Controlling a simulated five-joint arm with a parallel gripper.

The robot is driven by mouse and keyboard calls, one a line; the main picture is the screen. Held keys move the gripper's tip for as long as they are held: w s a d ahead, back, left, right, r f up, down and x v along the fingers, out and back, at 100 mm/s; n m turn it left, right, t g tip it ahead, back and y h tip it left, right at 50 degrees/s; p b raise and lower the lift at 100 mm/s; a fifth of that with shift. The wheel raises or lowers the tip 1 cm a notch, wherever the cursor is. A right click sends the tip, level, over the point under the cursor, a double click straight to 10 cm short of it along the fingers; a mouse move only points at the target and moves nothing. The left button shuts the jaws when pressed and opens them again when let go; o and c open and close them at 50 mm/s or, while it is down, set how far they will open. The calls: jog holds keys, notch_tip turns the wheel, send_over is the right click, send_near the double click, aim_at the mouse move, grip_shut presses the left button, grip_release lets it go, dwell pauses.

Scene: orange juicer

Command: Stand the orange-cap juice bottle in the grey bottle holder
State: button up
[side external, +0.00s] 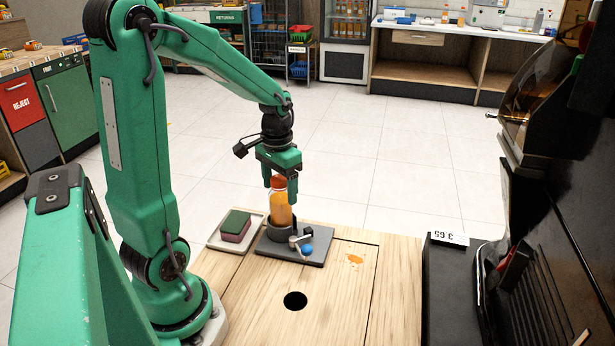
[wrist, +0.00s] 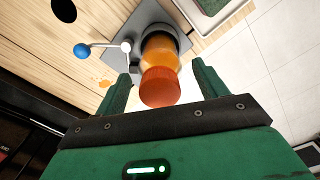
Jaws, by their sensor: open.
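The orange-cap juice bottle (side external: 281,205) stands upright in the grey bottle holder (side external: 302,254) at the back of the wooden table. In the wrist view its orange cap (wrist: 160,86) is nearest me and its lower end sits inside the holder's round cup (wrist: 181,38). My gripper (side external: 278,185) points down above the holder, with its fingers on either side of the cap. In the wrist view the gripper (wrist: 160,82) is open, with a gap beside the cap on the right; contact on the left cannot be told. The bottle's base is hidden by the cup.
A lever with a blue knob (side external: 307,249) sits at the holder's front. A tray with a green and pink sponge (side external: 236,225) lies to its left. The table has a round hole (side external: 295,301) and an orange spill (side external: 355,259). A dark juicer machine (side external: 560,200) stands at right.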

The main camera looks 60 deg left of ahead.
notch_tip(320, 180, up, 12)
dwell(0.6)
dwell(0.5)
jog(key=s+d+m+t, duration=0.1)
jog(key=s+d+t, duration=0.1)
jog(key=d, duration=0.5)
jog(key=s+d+m+t, duration=0.1)
jog(key=s+d+t, duration=0.2)
jog(key=d, duration=0.5)
jog(key=shift+s+f+m+t, duration=0.3)
jog(key=shift+s, duration=0.6)
jog(key=shift+d, duration=0.1)
